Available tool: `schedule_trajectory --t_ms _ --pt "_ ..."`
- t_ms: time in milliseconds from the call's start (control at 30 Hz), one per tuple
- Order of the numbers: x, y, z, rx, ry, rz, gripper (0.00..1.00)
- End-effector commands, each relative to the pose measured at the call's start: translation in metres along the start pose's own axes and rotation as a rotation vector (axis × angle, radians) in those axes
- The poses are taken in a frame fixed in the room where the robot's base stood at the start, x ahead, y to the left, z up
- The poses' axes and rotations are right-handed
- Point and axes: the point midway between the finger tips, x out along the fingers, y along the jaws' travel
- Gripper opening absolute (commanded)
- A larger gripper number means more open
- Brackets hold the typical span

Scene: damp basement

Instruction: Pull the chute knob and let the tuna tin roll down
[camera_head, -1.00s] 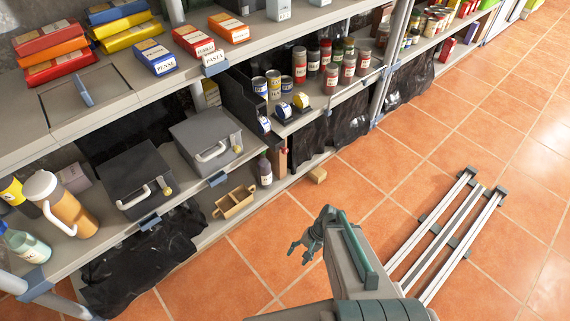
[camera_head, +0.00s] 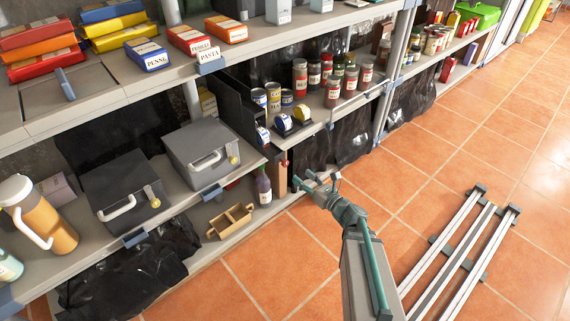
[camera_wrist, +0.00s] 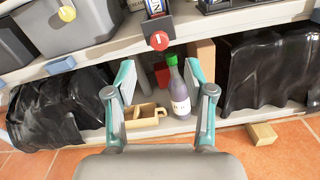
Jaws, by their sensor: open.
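The red chute knob (camera_wrist: 159,41) sits on the front of a dark chute, below a blue-and-white tin (camera_wrist: 153,7) that I take to be the tuna tin. In the head view the knob (camera_head: 285,163) is small, and a blue-and-white tin (camera_head: 263,134) shows at the chute's lower end. The dark chute (camera_head: 238,108) slopes back into the shelf. My gripper (camera_wrist: 160,76) is open and empty, its fingers spread on either side below the knob, apart from it. In the head view my gripper (camera_head: 316,182) is in front of the lower shelf, right of the knob.
A purple bottle with a green cap (camera_wrist: 179,92) and a wooden caddy (camera_wrist: 146,114) stand on the bottom shelf beyond my fingers. A wooden block (camera_wrist: 262,135) lies on the floor. Black plastic (camera_wrist: 268,73) hangs at the right. Grey lidded boxes (camera_head: 200,152) stand left.

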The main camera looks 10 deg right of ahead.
Motion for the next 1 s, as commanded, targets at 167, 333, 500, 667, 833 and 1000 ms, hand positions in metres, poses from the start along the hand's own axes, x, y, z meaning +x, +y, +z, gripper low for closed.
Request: schedule_trajectory --t_ms 167,333,500,667,833,1000 --pt "0.023 -0.001 -0.002 -0.001 0.001 0.004 0.54" --pt "0.053 -0.001 -0.003 -0.001 0.001 0.004 0.54" --pt "0.08 0.0 -0.002 -0.003 0.001 0.004 0.54" --pt "0.097 0.0 -0.002 -0.003 0.002 0.003 0.54" --pt "0.104 0.001 -0.001 -0.003 0.001 0.002 0.54" --pt "0.104 0.001 -0.001 -0.003 0.002 0.002 0.54"
